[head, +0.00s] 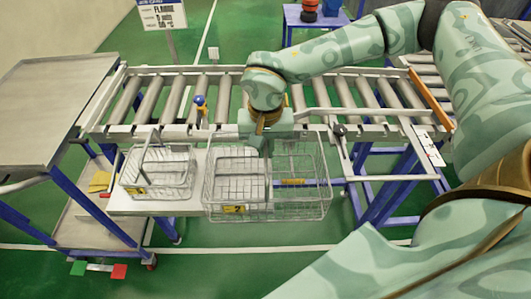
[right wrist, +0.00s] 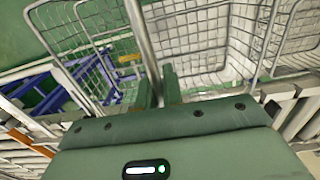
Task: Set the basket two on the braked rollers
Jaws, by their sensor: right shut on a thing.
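Basket two (head: 235,209) is a wide wire basket with a yellow label marked 2, in front of the roller conveyor in the head view. My right gripper (head: 267,148) is above its middle, shut on its handle. In the right wrist view the fingers (right wrist: 166,88) close around the handle bar, with the basket's wire mesh (right wrist: 200,35) behind. The basket's left part overlaps the pale shelf and its right part shows over green floor; I cannot tell whether it touches the shelf. The rollers (head: 226,98) are bare. My left gripper is out of view.
A smaller wire basket (head: 160,175) stands on the pale shelf (head: 200,165) to the left. A blue-topped knob (head: 200,103) and a dark knob (head: 340,130) are at the conveyor's front rail. A grey-topped cart (head: 45,105) stands left.

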